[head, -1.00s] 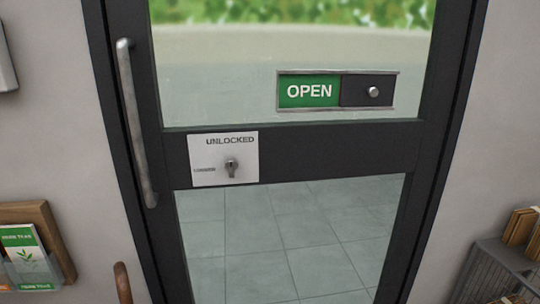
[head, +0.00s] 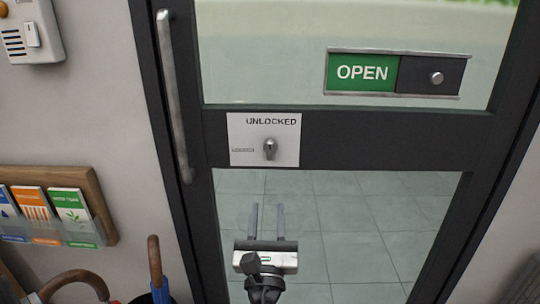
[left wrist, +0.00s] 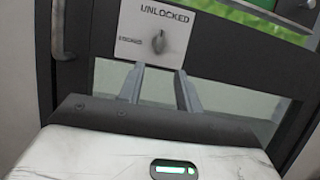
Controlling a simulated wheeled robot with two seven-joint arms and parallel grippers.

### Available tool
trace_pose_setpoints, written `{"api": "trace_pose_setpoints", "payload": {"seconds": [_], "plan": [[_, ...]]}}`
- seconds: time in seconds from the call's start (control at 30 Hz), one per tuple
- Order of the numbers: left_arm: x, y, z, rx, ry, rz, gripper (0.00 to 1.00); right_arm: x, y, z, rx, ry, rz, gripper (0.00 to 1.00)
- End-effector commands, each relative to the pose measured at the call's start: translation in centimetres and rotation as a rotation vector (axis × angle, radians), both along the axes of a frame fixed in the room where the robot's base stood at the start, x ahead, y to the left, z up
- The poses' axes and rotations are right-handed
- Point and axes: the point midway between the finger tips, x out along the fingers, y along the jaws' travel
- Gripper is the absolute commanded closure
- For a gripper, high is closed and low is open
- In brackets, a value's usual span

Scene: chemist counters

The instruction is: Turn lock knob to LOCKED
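The lock knob (head: 270,149) is a small metal knob on a white plate (head: 240,132) fixed to the dark crossbar of the door. The plate reads UNLOCKED at the top, with smaller, unclear lettering at the left. The knob stands upright, below the word UNLOCKED. My left gripper (head: 267,208) is below the plate in the head view, its two fingers pointing up and apart with nothing between them. In the left wrist view the knob (left wrist: 158,42) is beyond the open fingertips, not touched. My right gripper is not in view.
A vertical metal door handle (head: 174,95) is left of the plate. An OPEN sign slider (head: 362,73) is at the upper right. A leaflet rack (head: 98,200), a wall box (head: 30,32) and umbrella handles (head: 154,260) are at the left. The space before the glass is otherwise clear.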

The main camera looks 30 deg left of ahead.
Motion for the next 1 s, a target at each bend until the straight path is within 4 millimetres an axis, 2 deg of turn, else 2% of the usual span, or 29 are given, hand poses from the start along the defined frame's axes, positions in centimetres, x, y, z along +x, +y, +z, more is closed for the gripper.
{"api": "trace_pose_setpoints", "payload": {"seconds": [0.17, 0.4, 0.7, 1.0], "plan": [[1.9, 1.2, 1.4, 0.009, -0.004, 0.003, 0.65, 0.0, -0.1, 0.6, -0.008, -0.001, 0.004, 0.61], [6.1, 3.7, 3.4, 0.006, -0.004, 0.002, 0.65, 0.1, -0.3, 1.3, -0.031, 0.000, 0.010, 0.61], [10.6, 6.5, 5.4, 0.004, -0.002, 0.002, 0.65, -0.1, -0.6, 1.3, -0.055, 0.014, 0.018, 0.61], [12.2, 7.6, 6.0, 0.002, 0.000, 0.001, 0.65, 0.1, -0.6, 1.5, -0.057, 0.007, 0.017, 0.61]]}}
